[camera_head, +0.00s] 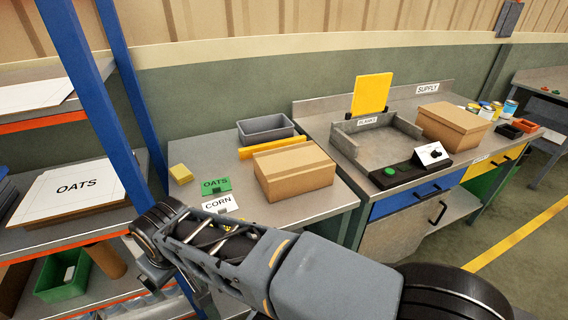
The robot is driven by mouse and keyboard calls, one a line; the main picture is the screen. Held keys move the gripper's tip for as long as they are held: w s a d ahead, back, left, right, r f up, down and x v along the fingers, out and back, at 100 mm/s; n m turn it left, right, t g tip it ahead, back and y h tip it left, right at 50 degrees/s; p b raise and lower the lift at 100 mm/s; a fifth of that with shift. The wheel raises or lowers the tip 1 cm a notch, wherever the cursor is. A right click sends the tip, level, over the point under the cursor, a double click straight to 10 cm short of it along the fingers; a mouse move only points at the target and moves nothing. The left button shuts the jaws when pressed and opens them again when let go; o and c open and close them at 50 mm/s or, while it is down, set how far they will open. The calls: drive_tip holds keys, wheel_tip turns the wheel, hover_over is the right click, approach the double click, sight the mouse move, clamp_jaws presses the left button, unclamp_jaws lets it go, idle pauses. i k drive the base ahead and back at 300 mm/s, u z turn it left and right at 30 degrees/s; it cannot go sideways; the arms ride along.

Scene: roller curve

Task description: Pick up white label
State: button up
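A white label reading CORN (219,203) lies on the grey table (335,205), near its front left edge. My arm passes just in front of it and hides part of the table below it. A green label reading OATS (216,185) lies right behind the white one. My arm reaches in from the lower right and bends down at the left, beside the table's front edge. My gripper's fingers cannot be made out.
A cardboard box (294,171), a grey bin (266,129) and a yellow block (180,174) stand on the table. A shelf rack with a blue post (88,90) borders it at left. A workbench with a black control box (397,172) adjoins at right.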

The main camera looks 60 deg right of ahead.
sight(222, 205)
drive_tip(key=z, duration=1.85)
drive_tip(key=i, duration=0.5)
drive_tip(key=z, duration=0.15)
drive_tip(key=k, duration=0.5)
drive_tip(key=z, duration=1.8)
drive_tip(key=k, duration=1.35)
drive_tip(key=u, duration=1.9)
drive_tip(key=i, duration=0.5)
drive_tip(key=z, duration=0.05)
